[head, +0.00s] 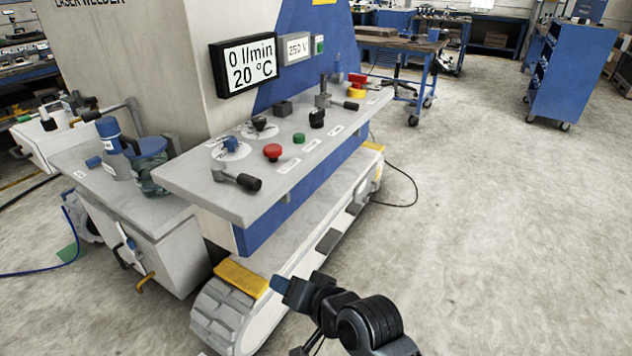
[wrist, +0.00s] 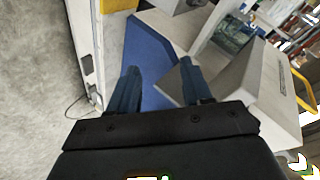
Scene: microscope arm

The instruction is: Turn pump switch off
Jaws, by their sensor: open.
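The control panel (head: 206,180) of the laser welder carries several knobs and buttons. A blue knob (head: 231,144) and a black knob (head: 260,124) sit on round white dials. Another black rotary knob (head: 317,118) stands further right. The labels are too small to read, so I cannot tell which control is the pump switch. My gripper (head: 281,285) is low in front of the machine, below and apart from the panel. In the wrist view my gripper (wrist: 159,70) is open, with nothing between its two blue fingers and a blue machine face beyond.
A red button (head: 272,152), a green button (head: 298,138) and a black-handled lever (head: 238,180) share the panel. A display (head: 246,65) above reads 0 l/min and 20 °C. A tracked base (head: 290,262) juts out below. The floor (head: 480,220) to the right is clear.

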